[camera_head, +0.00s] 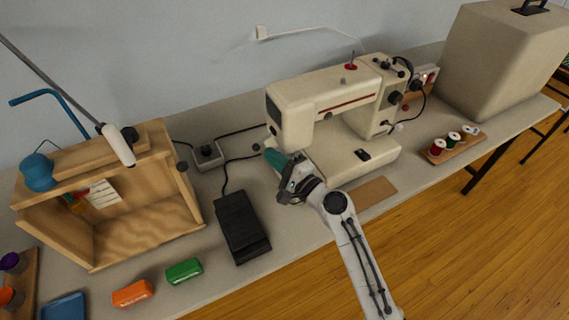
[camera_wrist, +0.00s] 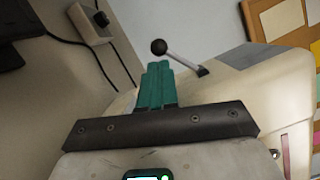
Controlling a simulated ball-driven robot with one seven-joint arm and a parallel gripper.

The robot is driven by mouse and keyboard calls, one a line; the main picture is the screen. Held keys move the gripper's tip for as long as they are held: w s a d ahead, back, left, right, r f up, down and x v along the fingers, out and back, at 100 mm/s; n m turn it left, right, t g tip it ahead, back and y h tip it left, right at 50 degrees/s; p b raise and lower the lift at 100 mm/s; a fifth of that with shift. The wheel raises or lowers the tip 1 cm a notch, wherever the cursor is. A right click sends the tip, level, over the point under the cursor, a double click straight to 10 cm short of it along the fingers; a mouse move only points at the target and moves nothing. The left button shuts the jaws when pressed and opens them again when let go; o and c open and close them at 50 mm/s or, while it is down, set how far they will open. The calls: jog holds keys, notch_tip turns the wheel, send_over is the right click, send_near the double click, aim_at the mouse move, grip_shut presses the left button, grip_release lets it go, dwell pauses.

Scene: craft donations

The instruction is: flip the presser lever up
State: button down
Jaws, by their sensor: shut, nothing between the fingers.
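The presser lever (camera_wrist: 182,58), a thin metal rod with a black ball knob (camera_wrist: 158,47), sticks out from the sewing machine in the wrist view. The knob appears just beyond my fingertips; I cannot tell whether they touch. The cream sewing machine (camera_head: 322,98) stands on the table in the head view, and its body (camera_wrist: 248,100) fills the right of the wrist view. My gripper (camera_head: 273,158), with teal fingers, is at the machine's left end, low beside the head. The fingers (camera_wrist: 158,68) are shut together and empty. The lever is hard to make out in the head view.
A black foot pedal (camera_head: 242,226) lies left of my gripper, with a power socket box (camera_head: 207,155) and cords behind it. A wooden box (camera_head: 150,215) stands farther left. A spool rack (camera_head: 458,146) and a large beige case (camera_head: 500,60) stand to the right.

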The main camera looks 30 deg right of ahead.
jog(key=shift+w+a, duration=0.15)
jog(key=shift+w, duration=0.25)
